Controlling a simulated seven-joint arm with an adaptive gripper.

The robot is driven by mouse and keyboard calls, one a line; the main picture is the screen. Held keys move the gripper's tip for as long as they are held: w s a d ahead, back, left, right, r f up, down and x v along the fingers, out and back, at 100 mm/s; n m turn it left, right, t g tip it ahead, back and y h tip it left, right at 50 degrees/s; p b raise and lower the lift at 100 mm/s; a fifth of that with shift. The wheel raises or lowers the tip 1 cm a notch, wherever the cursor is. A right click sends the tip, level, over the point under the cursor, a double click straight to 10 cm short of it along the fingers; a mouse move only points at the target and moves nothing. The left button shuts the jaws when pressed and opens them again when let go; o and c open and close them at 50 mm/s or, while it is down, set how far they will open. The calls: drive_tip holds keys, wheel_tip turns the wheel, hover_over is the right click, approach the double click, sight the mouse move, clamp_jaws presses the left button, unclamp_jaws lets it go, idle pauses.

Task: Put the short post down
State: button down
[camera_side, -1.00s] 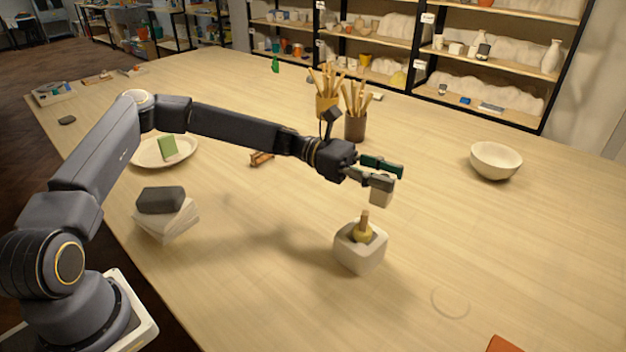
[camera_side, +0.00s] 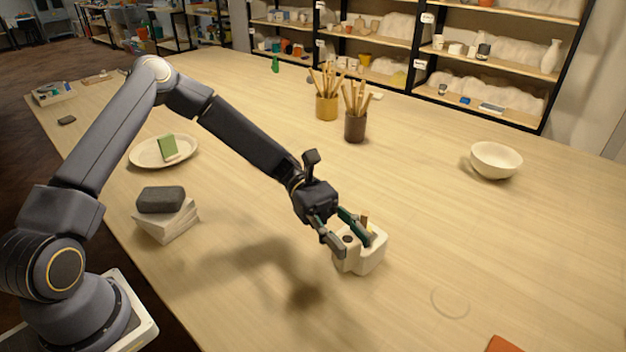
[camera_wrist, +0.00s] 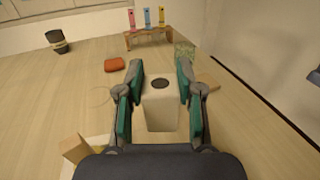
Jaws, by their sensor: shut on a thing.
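My gripper (camera_side: 347,237) is shut on the short post, a pale block with a dark round spot on top. The post (camera_wrist: 160,108) stands upright between the two fingers in the wrist view. In the side view the post (camera_side: 346,256) is low over the table, close in front of a cream pot (camera_side: 375,256) with a brown-and-yellow piece sticking up from it. I cannot tell whether the post's base touches the table, or whether it touches the pot.
A faint ring mark (camera_side: 450,302) lies on clear table to the right, with an orange piece (camera_side: 505,345) beyond it. A white bowl (camera_side: 496,161), tool cups (camera_side: 355,126), an oval plate (camera_side: 145,160) and a stacked pile (camera_side: 168,220) stand farther off.

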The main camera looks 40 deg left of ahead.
drive_tip(key=s+a+n+t, duration=0.2)
drive_tip(key=s+n+t, duration=0.2)
drive_tip(key=s+t, duration=0.25)
drive_tip(key=shift+g+h, duration=0.4)
drive_tip(key=shift+g, duration=0.05)
drive_tip(key=f, duration=0.8)
drive_tip(key=shift+s+a, duration=0.15)
drive_tip(key=shift+s, duration=0.25)
drive_tip(key=c, duration=0.7)
unclamp_jaws()
drive_tip(key=shift+c, duration=0.2)
drive_tip(key=shift+r, duration=0.1)
